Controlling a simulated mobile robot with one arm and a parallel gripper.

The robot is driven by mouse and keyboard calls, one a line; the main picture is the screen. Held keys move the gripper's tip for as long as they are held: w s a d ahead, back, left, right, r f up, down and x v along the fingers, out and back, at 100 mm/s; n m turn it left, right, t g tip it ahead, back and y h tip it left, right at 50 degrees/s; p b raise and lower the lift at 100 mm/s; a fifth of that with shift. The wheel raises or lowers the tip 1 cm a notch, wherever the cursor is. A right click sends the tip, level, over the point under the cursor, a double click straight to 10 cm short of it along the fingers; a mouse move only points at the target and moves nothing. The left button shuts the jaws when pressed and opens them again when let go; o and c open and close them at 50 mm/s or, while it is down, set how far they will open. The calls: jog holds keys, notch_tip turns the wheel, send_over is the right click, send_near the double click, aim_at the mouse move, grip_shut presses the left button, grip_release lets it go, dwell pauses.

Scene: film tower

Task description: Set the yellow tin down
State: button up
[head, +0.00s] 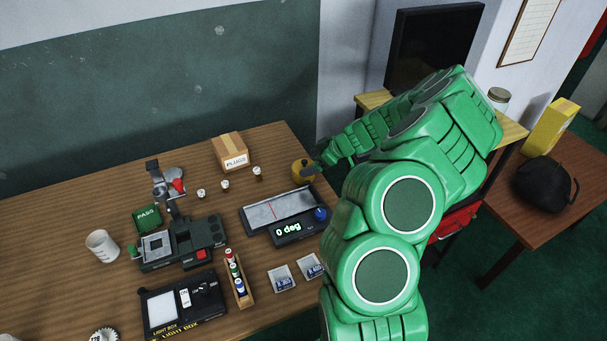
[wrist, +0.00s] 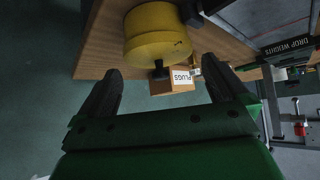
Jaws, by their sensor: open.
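The yellow tin (head: 302,172) is near the right edge of the wooden table, behind the gauge that reads "0 deg". It seems to rest on the tabletop. In the wrist view the round yellow tin (wrist: 157,37), with a dark knob, lies just beyond my fingertips. My gripper (head: 313,168) is close to the tin's right side in the head view, small and partly hard to make out. In the wrist view my gripper (wrist: 164,72) is open, its two dark fingers apart with nothing held between them.
A cardboard PLUGS box (head: 230,153) stands behind and left of the tin, with several small pale plugs (head: 225,185) in front of it. The gauge (head: 285,215) is close in front of the tin. A dark bag (head: 545,184) and yellow box (head: 552,127) are on the right table.

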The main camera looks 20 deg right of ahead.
aim_at(301, 166)
jog(key=shift+d+f+x, duration=0.1)
jog(key=shift+f+x, duration=0.05)
jog(key=shift+x, duration=1.6)
jog(key=shift+d+f+x, duration=0.15)
jog(key=shift+x, duration=1.55)
jog(key=shift+s, duration=0.2)
jog(key=shift+c, duration=0.3)
jog(key=c, duration=1.5)
jog(key=shift+r, duration=0.55)
jog(key=shift+c, duration=0.2)
jog(key=r, duration=0.3)
jog(key=shift+s, duration=0.25)
jog(key=s+r, duration=0.2)
jog(key=s+a+r, duration=0.1)
jog(key=s+r, duration=0.2)
jog(key=shift+a+r, duration=0.15)
jog(key=shift+r, duration=0.15)
jog(key=s+r, duration=0.1)
jog(key=s, duration=0.1)
jog(key=s+a+r, duration=0.1)
jog(key=s, duration=0.2)
jog(key=s+a+r, duration=0.1)
jog(key=s, duration=0.2)
jog(key=shift+a+r, duration=0.1)
jog(key=shift+r, duration=0.05)
